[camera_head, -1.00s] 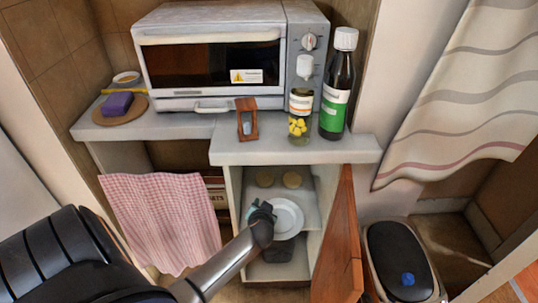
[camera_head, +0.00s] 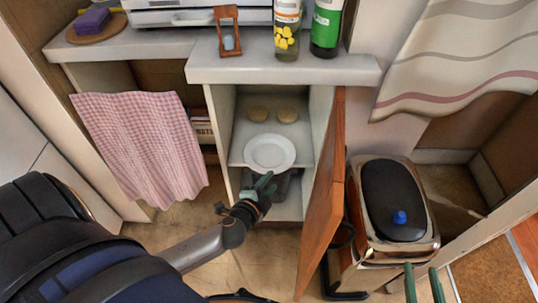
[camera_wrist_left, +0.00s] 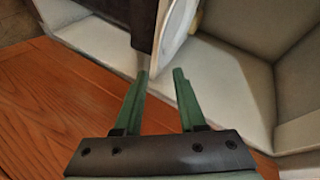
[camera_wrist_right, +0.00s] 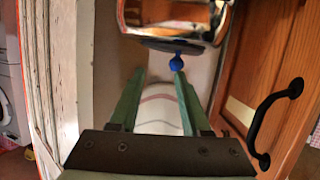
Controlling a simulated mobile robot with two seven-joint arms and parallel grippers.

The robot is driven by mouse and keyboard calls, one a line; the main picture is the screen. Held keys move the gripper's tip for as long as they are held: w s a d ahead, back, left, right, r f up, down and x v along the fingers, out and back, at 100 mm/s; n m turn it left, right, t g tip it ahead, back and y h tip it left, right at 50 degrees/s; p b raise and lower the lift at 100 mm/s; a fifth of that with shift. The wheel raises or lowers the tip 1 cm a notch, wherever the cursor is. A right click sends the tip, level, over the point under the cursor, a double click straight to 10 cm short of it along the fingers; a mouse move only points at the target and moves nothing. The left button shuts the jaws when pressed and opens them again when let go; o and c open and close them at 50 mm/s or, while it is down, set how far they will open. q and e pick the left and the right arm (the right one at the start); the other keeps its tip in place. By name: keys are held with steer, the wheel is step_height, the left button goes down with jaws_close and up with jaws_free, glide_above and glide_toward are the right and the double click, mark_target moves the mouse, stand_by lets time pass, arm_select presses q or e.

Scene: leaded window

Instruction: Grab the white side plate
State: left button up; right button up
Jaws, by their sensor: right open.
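The white side plate (camera_head: 269,152) is in the open cupboard, at the front of its middle shelf. Its rim and face also show edge-on in the left wrist view (camera_wrist_left: 178,25). My left gripper (camera_head: 265,184) is just below and in front of the plate in the head view. In the left wrist view its green fingers (camera_wrist_left: 161,76) are apart with nothing between them, and the plate lies just beyond the tips. My right gripper (camera_head: 424,284) is at the bottom right, by the bin. Its fingers (camera_wrist_right: 158,76) are apart and empty.
The wooden cupboard door (camera_head: 322,205) stands open right of the plate. A pink checked cloth (camera_head: 145,145) hangs at left. A lidded bin (camera_head: 397,210) with a blue knob stands right.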

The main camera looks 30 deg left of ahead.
arm_select(q)
steer(key=b+x, duration=0.1)
steer(key=x, duration=0.6)
arm_select(e)
step_height(320, 180, up, 9)
steer(key=w+n+t+y, duration=0.1)
steer(key=w+t, duration=0.1)
steer(key=t, duration=0.2)
steer(key=shift+a, duration=0.15)
arm_select(q)
jaws_close()
stand_by(0.6)
